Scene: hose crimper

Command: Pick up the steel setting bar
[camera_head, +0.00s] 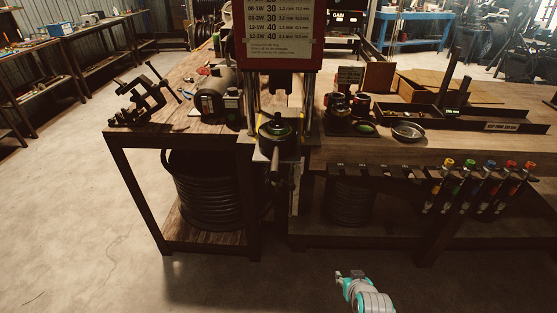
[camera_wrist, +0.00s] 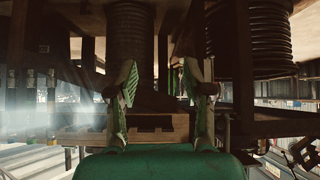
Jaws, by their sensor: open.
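I cannot make out the steel setting bar for certain in either view. The hose crimper press (camera_head: 277,130) stands at the bench's front edge in the head view, with a dark round die part and a handle-like rod below it. My gripper (camera_wrist: 161,88) is open and empty in the wrist view, its two green-padded fingers apart. In the head view, my turquoise and grey arm end shows low in the picture, over the floor in front of the bench and clear of everything on it. The wrist view looks upside down, with hose coils between and beyond the fingers.
Several colour-capped tools (camera_head: 484,187) hang along the bench's front right. A vise-like clamp (camera_head: 143,98) stands at the left end. A metal bowl (camera_head: 408,130) and a long dark tray (camera_head: 478,121) lie on the right. Black hose coils (camera_head: 208,190) sit below. The front floor is clear.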

